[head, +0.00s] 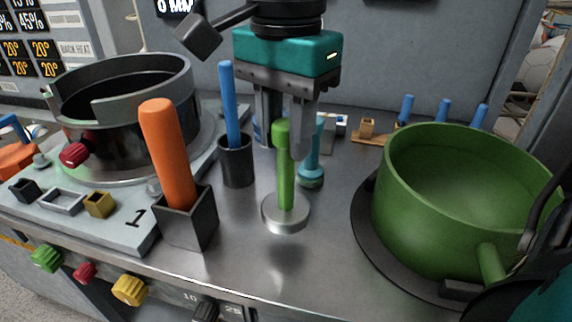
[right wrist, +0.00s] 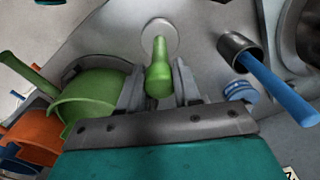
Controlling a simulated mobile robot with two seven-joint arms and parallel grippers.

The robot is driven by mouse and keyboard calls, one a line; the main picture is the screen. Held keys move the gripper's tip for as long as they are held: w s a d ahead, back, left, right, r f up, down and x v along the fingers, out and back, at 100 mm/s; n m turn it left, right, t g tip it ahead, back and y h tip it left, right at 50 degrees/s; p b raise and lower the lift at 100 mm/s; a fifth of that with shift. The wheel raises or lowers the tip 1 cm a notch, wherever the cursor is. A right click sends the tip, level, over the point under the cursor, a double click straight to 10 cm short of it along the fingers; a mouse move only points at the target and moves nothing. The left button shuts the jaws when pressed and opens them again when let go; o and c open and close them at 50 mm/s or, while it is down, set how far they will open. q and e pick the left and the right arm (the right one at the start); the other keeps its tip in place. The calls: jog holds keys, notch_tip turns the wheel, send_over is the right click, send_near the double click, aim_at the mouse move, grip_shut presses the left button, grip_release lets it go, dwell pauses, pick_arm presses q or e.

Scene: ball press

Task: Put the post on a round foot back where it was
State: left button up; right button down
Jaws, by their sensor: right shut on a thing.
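The green post (head: 285,178) stands upright on a round grey metal foot (head: 285,213), over the steel worktop. My right gripper (head: 284,142) points down from above, with its fingers closed on the upper part of the post. The right wrist view shows the post (right wrist: 158,72) between the two fingers, with the pale disc of its foot (right wrist: 159,38) beyond. I cannot tell whether the foot touches the worktop. My left gripper is not in view.
A teal post (head: 311,160) stands close behind the gripper. A black cup with a blue stick (head: 236,160) and a square holder with an orange stick (head: 187,222) stand left. A green pot (head: 440,210) is right. Bare worktop (head: 285,268) lies in front.

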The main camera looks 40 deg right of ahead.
aim_at(286, 162)
jog(key=shift+f+b, duration=0.4)
jog(key=shift+f, duration=1.85)
jog(key=shift+f+b, duration=0.25)
jog(key=shift+b, duration=0.05)
jog(key=c, duration=0.8)
grip_release()
jog(key=shift+r, duration=0.1)
jog(key=shift+r, duration=0.1)
notch_tip(286, 162, up, 12)
jog(key=p, duration=0.3)
